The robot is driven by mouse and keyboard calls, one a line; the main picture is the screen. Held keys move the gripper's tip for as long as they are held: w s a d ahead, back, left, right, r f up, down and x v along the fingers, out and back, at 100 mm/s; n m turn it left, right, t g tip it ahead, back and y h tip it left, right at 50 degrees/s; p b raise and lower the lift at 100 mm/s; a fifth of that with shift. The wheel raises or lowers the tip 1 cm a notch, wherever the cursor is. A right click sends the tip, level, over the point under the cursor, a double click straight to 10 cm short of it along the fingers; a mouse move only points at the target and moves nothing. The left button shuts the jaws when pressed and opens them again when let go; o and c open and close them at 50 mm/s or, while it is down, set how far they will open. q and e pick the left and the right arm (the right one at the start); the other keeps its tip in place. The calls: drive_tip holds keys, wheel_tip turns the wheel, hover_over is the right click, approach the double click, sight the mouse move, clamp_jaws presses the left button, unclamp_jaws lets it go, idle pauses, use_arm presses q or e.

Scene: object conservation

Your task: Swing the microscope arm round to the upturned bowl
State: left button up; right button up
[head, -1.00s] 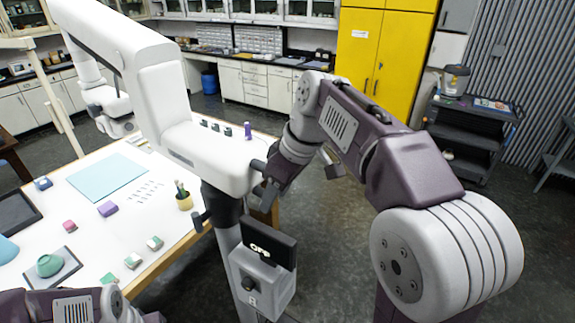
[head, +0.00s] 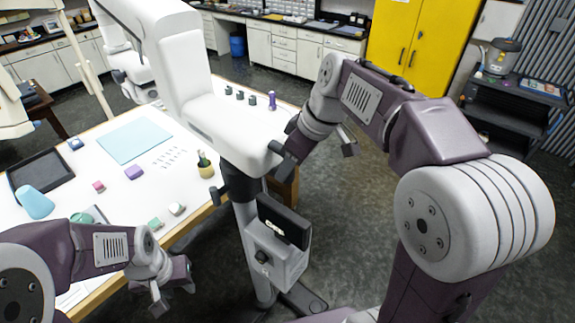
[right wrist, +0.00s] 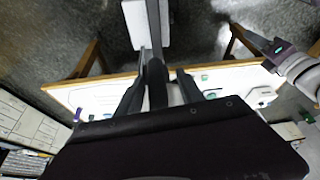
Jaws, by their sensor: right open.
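The white microscope arm (head: 235,125) rests on a grey stand column (head: 252,235) beside the table and reaches toward the back left. My right gripper (head: 281,160) is at the dark handle on its near right side. In the right wrist view the open fingers (right wrist: 158,92) stand either side of a dark bar, with no clear sign of grip. My left gripper (head: 174,296) is open and empty in front of the table edge.
A screen box (head: 280,250) is on the stand.

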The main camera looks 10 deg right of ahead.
drive_tip(key=shift+w+a+f, duration=0.2)
drive_tip(key=shift+w+f, duration=0.35)
drive_tip(key=shift+f, duration=0.05)
drive_tip(key=shift+w+a+f, duration=0.2)
drive_tip(key=shift+w+f, duration=0.35)
drive_tip(key=shift+s+r, duration=0.1)
drive_tip(key=shift+s, duration=0.3)
drive_tip(key=shift+s+r, duration=0.1)
drive_tip(key=shift+s, duration=0.1)
drive_tip(key=c, duration=0.5)
clamp_jaws()
drive_tip(key=shift+w, duration=0.1)
drive_tip(key=shift+d, duration=0.1)
